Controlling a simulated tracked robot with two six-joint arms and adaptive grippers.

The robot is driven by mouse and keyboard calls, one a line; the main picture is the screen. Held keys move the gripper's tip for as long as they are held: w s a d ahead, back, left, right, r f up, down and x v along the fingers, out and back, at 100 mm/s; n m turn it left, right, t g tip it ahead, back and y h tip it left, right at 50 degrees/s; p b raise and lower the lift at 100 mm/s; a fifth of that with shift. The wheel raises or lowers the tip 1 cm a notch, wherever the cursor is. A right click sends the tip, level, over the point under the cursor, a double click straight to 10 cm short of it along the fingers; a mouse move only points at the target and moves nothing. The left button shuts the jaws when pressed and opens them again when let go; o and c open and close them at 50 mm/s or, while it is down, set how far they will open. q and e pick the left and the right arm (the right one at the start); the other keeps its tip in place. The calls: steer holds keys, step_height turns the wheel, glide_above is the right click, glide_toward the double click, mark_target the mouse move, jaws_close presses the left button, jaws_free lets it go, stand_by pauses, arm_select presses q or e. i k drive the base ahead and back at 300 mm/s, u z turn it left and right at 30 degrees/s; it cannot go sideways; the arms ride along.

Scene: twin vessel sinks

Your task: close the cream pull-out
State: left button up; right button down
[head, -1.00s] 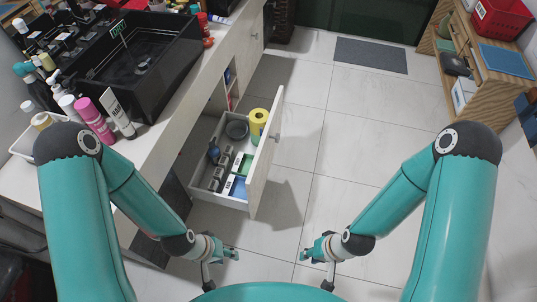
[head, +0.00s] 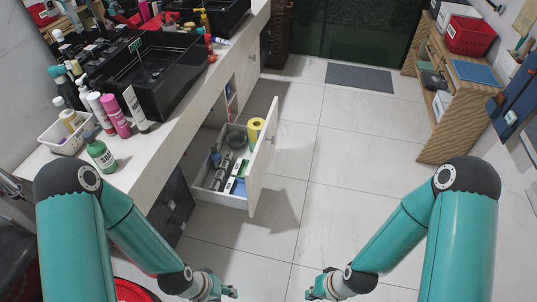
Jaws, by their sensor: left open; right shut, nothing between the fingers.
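The cream pull-out (head: 263,164) is a drawer that stands open from the vanity cabinet, its tall front panel reaching out over the floor. Inside it are a yellow roll (head: 255,130), a dark round item and several small bottles and boxes. My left gripper (head: 229,292) is low in the head view, below and left of the drawer front, apart from it; it is open. My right gripper (head: 313,293) is at the bottom, right of the drawer and apart from it; it is shut and empty. Both grippers are partly cut off by the lower edge.
The white vanity counter (head: 165,150) carries black vessel sinks (head: 155,80), a white basket (head: 62,139) and several bottles, including a green one (head: 101,154). A grey mat (head: 359,77) and wooden shelf (head: 455,110) stand beyond. The tiled floor right of the drawer is clear.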

mark_target(257, 169)
steer(key=z, duration=0.3)
steer(key=i, duration=1.25)
steer(key=u, duration=0.45)
